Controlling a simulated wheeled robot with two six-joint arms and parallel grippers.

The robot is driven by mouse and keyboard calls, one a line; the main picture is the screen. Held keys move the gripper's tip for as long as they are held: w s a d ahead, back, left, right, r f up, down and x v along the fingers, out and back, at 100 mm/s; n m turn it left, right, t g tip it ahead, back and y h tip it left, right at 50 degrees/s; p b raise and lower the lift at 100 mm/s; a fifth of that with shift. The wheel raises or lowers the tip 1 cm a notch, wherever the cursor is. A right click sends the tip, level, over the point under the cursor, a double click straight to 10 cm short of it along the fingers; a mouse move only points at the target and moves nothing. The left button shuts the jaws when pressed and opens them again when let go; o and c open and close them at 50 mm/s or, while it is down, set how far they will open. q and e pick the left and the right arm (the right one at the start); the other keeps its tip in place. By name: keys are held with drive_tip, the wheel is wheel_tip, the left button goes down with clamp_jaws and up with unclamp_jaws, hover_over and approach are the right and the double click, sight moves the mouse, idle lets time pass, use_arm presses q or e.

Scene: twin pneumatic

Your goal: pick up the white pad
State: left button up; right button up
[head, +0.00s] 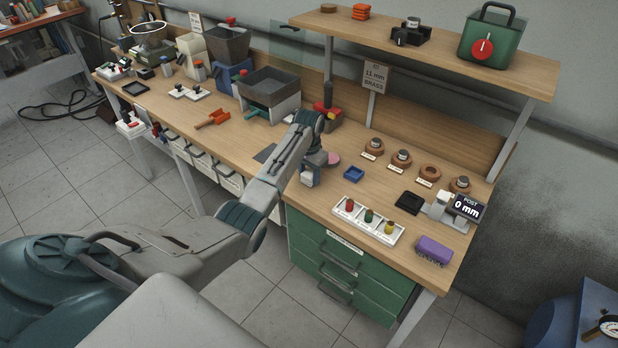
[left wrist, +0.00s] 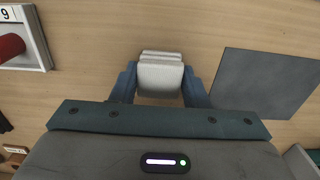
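The white pad (left wrist: 160,78) is a small pale block with a layered far edge, seen in the left wrist view. It sits between the two blue-grey fingers of my left gripper (left wrist: 161,88), which appear to touch it on both sides. In the head view my left gripper (head: 309,178) points down at the bench, near its front edge. My right gripper is not in view.
A dark grey mat (left wrist: 262,82) lies beside the gripper. A shelf (head: 430,50) overhangs the back.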

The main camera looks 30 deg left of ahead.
sight(308, 174)
use_arm(q)
drive_tip(key=c, duration=0.4)
drive_tip(key=shift+r, duration=0.1)
drive_tip(key=shift+r+b, duration=0.45)
drive_tip(key=shift+r, duration=0.05)
drive_tip(key=shift+s+r+b, duration=0.2)
drive_tip(key=shift+r+b, duration=0.1)
drive_tip(key=shift+r, duration=0.25)
drive_tip(key=shift+s+r+b, duration=0.15)
drive_tip(key=shift+r+b, duration=0.1)
drive_tip(key=shift+r, duration=0.3)
drive_tip(key=s, duration=0.2)
drive_tip(key=s+b, duration=0.1)
drive_tip(key=s, duration=0.2)
drive_tip(key=s+d, duration=0.1)
drive_tip(key=s, duration=0.1)
drive_tip(key=shift+s+d+r+b, duration=0.1)
drive_tip(key=shift+s+r+b, duration=0.05)
drive_tip(key=shift+r+b, duration=0.15)
drive_tip(key=s+p, duration=0.1)
drive_tip(key=s, duration=0.1)
drive_tip(key=s+d+p, duration=0.1)
drive_tip(key=s, duration=0.2)
drive_tip(key=s+r+p, duration=0.1)
drive_tip(key=s, duration=0.1)
drive_tip(key=shift+s+d+p, duration=0.25)
drive_tip(key=shift+s+p, duration=0.1)
drive_tip(key=shift+p, duration=0.05)
